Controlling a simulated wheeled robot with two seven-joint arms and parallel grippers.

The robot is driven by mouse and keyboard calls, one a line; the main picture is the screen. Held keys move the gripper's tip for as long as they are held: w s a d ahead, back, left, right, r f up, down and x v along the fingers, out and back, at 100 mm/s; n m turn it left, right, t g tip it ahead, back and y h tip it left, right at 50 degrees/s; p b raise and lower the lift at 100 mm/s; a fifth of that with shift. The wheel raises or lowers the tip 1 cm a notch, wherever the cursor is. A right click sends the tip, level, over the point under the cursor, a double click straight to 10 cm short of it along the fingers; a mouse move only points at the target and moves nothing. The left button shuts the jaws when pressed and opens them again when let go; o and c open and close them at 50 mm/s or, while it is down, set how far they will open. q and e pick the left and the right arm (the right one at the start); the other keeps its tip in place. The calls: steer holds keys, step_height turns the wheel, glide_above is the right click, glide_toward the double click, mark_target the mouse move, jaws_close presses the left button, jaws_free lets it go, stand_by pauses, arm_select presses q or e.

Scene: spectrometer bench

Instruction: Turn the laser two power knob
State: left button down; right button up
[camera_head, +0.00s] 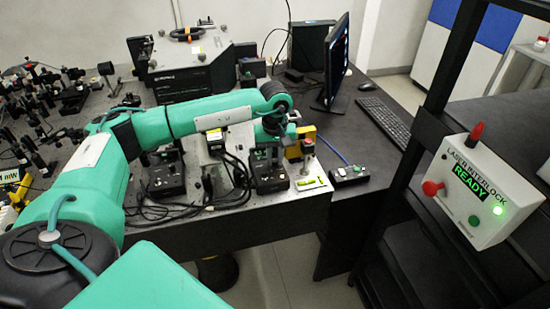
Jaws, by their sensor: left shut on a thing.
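My left arm reaches in from the left across the bench. My left gripper (272,152) is small in the head view, pointing down at the top of a black control box (270,182) near the bench's front edge. It is shut on what appears to be the knob on that box; the fingers hide the knob, and no label is readable. A similar black control box (168,182) stands further left. My right gripper is not in view.
A small button box (349,174), loose black cables (165,211), a monitor (331,65) and a keyboard (388,122) lie around. The interlock box (482,190) at right reads READY.

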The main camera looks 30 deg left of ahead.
mark_target(275, 160)
arm_select(q)
steer(key=shift+r, duration=0.1)
steer(key=c, duration=1.3)
jaws_free()
steer(key=shift+c, duration=0.2)
